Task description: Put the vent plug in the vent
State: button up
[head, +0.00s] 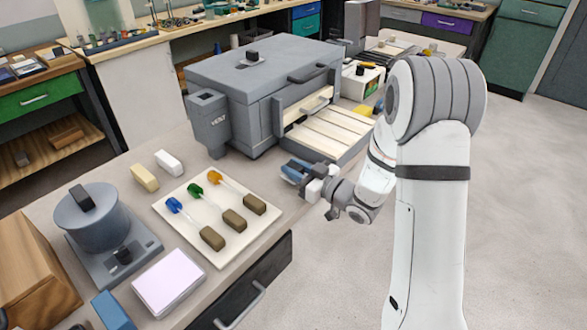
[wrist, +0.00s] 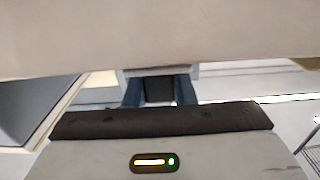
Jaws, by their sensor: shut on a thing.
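The vent (head: 211,122) is a grey box-shaped housing labelled VENT on the left side of the grey furnace (head: 250,88), with a dark recess at its top. My gripper (head: 294,170) has blue fingers and is near the table's front edge, right of and nearer than the vent, clearly apart from it. In the wrist view the blue fingers (wrist: 159,92) are shut on a dark block (wrist: 158,88), which appears to be the vent plug. Its far end is hidden, and the head view barely shows it.
A cream tray (head: 163,207) with several coloured glass rods and brown blocks lies left of my gripper. White (head: 169,162) and tan blocks (head: 144,177) lie behind it. The furnace's slatted shelf (head: 330,132) is close behind my gripper. A pale surface fills the wrist view's top.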

jog(key=o, duration=1)
jog(key=shift+f, duration=0.1)
